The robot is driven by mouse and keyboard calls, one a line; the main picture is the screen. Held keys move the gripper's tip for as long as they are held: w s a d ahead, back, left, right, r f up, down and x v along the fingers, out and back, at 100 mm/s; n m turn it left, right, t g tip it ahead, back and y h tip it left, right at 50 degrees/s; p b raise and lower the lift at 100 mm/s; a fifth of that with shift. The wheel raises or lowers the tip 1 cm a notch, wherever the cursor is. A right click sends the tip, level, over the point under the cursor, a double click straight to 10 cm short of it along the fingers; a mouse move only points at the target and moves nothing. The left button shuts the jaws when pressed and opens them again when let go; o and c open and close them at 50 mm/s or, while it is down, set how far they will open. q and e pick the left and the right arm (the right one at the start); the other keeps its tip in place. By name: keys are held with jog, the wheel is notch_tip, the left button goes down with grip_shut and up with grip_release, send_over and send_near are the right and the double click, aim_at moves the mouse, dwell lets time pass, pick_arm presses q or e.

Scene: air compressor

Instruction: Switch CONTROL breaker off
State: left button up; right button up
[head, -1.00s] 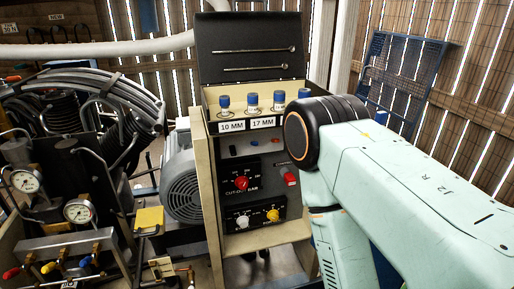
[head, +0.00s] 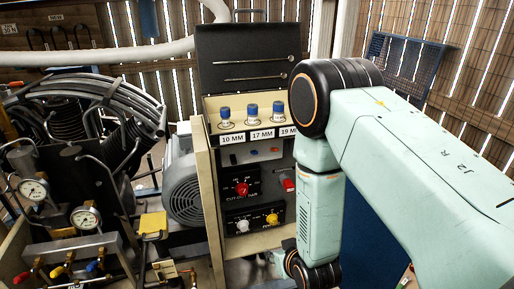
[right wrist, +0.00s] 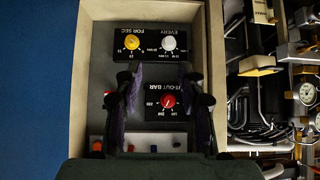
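The control panel (head: 256,190) is on the front of the beige cabinet, with a red knob (head: 242,189), a yellow knob (head: 272,218) and a white knob. Above the red knob are a small blue switch (head: 250,153) and a small orange one (head: 275,150); a red switch (head: 288,184) is at the right. No CONTROL label is readable. In the right wrist view the panel is upside down, and my right gripper (right wrist: 163,76) is open and empty in front of it, fingers either side of the red knob (right wrist: 168,101). My left gripper is not in view.
A grey motor (head: 182,185) and gauges (head: 84,218) are at the left. My right arm covers the cabinet's right side.

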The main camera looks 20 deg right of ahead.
jog(key=w+d+r+t+h, duration=0.1)
jog(key=w+r+t, duration=0.5)
jog(key=w+r, duration=0.5)
jog(key=t, duration=0.2)
send_near(254, 153)
jog(key=w+d, duration=0.1)
jog(key=w, duration=0.7)
jog(key=shift+f+m+h, duration=0.3)
jog(key=shift+f, duration=0.05)
grip_shut()
